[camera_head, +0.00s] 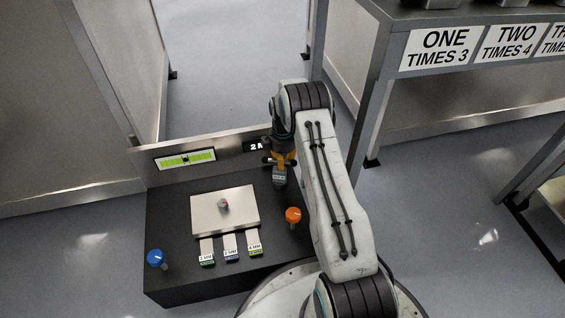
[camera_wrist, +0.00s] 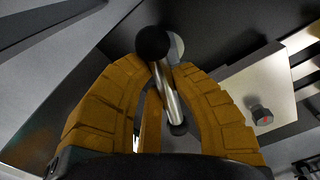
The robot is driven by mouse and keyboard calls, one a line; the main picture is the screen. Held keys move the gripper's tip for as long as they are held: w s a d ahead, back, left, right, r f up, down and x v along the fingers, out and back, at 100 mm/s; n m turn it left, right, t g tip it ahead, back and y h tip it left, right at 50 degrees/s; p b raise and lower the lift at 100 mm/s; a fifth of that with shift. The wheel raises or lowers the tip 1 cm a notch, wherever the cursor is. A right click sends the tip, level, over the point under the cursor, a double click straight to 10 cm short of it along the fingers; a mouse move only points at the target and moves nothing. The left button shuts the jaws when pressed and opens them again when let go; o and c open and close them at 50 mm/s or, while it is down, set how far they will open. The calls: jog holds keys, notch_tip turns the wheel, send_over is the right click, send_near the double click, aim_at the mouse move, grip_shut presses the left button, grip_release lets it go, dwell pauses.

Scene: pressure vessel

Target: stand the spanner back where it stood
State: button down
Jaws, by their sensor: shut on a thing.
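My gripper (camera_head: 281,160) is over the back right part of the dark console, below the small display. In the wrist view its yellow fingers (camera_wrist: 165,80) are closed around a shiny metal rod with a dark round end, which I take to be the spanner (camera_wrist: 168,95). In the head view the spanner is mostly hidden by my gripper. A grey labelled piece (camera_head: 279,176) shows just below the fingers; I cannot tell whether the spanner touches it.
The console (camera_head: 175,270) carries a pale plate (camera_head: 222,222) with a red-marked bolt (camera_head: 223,204), several labelled tags (camera_head: 230,250), a blue knob (camera_head: 156,258) and an orange knob (camera_head: 293,215). A green gauge (camera_head: 186,159) is on its back panel. A shelf with number signs (camera_head: 445,47) stands right.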

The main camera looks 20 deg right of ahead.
jog(key=c, duration=1.6)
grip_release()
jog(key=shift+f, duration=0.15)
jog(key=shift+c, duration=0.2)
jog(key=o, duration=0.4)
jog(key=shift+o, duration=0.2)
